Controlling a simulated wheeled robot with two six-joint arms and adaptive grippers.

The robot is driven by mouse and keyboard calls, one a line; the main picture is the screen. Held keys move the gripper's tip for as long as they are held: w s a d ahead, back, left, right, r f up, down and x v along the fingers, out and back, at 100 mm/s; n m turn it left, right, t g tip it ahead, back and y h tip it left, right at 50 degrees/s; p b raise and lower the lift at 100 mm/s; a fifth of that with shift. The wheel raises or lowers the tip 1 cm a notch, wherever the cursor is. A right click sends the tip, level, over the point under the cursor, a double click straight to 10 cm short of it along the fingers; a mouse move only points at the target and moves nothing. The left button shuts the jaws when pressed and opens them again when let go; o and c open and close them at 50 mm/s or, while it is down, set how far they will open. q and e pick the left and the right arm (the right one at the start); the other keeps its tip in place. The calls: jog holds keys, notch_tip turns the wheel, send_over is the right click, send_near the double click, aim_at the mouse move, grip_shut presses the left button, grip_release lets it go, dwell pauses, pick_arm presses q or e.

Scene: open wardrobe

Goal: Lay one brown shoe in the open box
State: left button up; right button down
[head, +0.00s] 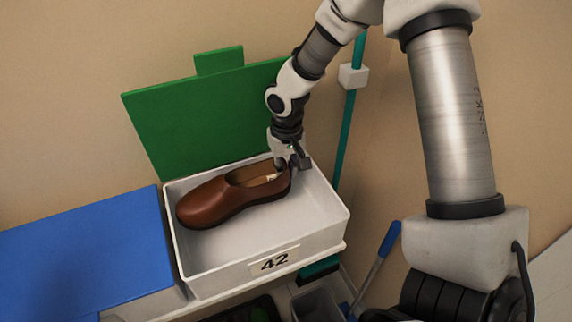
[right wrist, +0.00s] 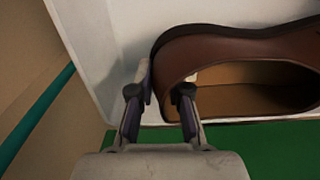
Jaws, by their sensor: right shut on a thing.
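A brown shoe (head: 215,202) is inside the open white box (head: 215,268) marked 42, its toe to the left and its heel to the right. I cannot tell whether its sole touches the box floor. My right gripper (head: 290,166) is shut on the heel end of the shoe, at the box's back right. In the right wrist view the fingers (right wrist: 160,92) pinch the heel wall of the shoe (right wrist: 235,50), and its open top shows. The box's green lid (head: 205,115) stands open behind it. My left gripper is not in view.
A blue lid or panel (head: 90,258) lies left of the box. A teal pole with a white clip (head: 353,77) stands behind on the right. A blue-handled tool (head: 389,240) and a grey bin (head: 318,303) are at the front right.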

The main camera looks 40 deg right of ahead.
jog(key=shift+f+b, duration=1.8)
jog(key=shift+f, duration=1.2)
jog(key=c, duration=0.6)
grip_release()
jog(key=shift+s, duration=0.1)
jog(key=shift+c, duration=0.2)
notch_tip(320, 180, up, 14)
jog(key=p, duration=1.2)
jog(key=shift+r, duration=0.15)
